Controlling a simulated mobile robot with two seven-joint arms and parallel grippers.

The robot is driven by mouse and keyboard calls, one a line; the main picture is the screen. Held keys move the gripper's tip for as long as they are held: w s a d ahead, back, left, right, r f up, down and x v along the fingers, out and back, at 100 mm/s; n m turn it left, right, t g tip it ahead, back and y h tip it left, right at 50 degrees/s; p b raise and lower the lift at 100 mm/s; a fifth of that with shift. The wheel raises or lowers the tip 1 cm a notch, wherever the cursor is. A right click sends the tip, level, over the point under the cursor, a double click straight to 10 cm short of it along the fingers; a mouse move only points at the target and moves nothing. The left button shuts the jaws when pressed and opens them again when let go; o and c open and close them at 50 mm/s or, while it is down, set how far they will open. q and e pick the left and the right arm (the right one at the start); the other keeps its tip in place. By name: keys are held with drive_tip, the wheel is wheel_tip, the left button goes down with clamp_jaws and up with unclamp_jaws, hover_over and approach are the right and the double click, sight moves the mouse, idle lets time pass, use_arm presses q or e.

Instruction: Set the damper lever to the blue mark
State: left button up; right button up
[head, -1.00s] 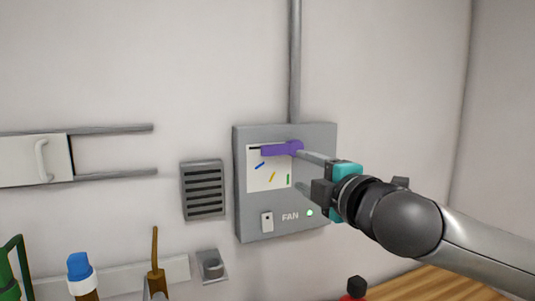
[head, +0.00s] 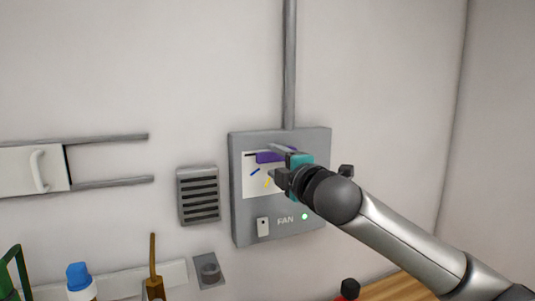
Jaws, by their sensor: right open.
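The purple damper lever (head: 268,157) is on the grey fan panel on the wall and points left, close to the black mark (head: 250,154). The blue mark (head: 255,172) is just below it on the white plate (head: 249,188), with the yellow mark (head: 268,183) lower down. My right gripper (head: 277,160) is open in front of the panel at the lever and covers its right part. I cannot tell whether a finger touches the lever. The green mark is hidden behind the gripper. My left gripper is not in view.
The grey panel (head: 240,215) carries a switch (head: 263,227) and a lit green lamp (head: 305,216). A vent (head: 198,195) is to its left, and a sliding door (head: 30,170) on rails further left. Bottles and tools stand at the lower left.

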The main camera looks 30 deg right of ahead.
sight(269, 158)
drive_tip(key=shift+w+d+p, duration=0.15)
drive_tip(key=shift+w+p, duration=0.15)
drive_tip(key=shift+w, duration=1.95)
drive_tip(key=shift+c, duration=0.3)
clamp_jaws()
